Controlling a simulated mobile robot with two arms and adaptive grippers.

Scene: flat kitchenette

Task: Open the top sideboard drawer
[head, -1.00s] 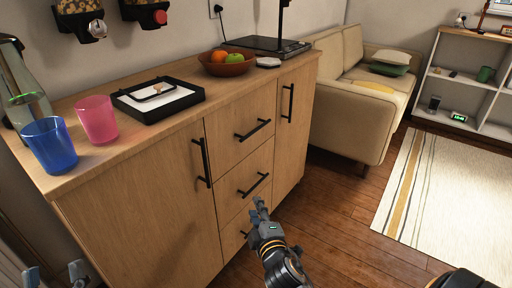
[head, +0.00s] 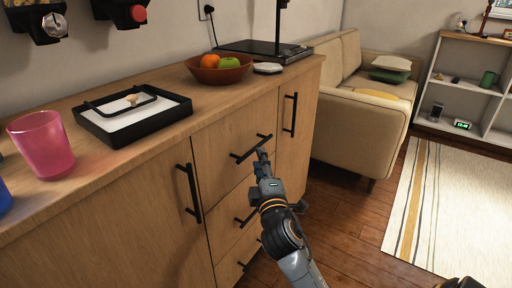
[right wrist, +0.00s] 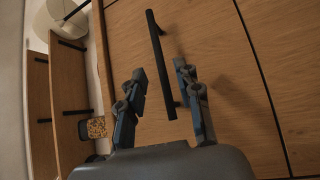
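The wooden sideboard (head: 110,215) has a column of drawers. Its top drawer (head: 222,140) is shut, flush with the fronts beside it, and has a black bar handle (head: 243,152). My right gripper (head: 262,156) is at this handle. In the right wrist view the handle (right wrist: 158,60) runs between the two open fingers (right wrist: 162,82), one on each side. The fingers do not look closed on the bar; whether either touches it I cannot tell. My left gripper is not in view.
On the sideboard top stand a pink cup (head: 43,145), a black tray (head: 132,122), a fruit bowl (head: 218,74) and a black stand (head: 262,52). Lower drawer handles (head: 246,218) and a door handle (head: 188,192) stick out nearby. Open floor lies right of the sideboard.

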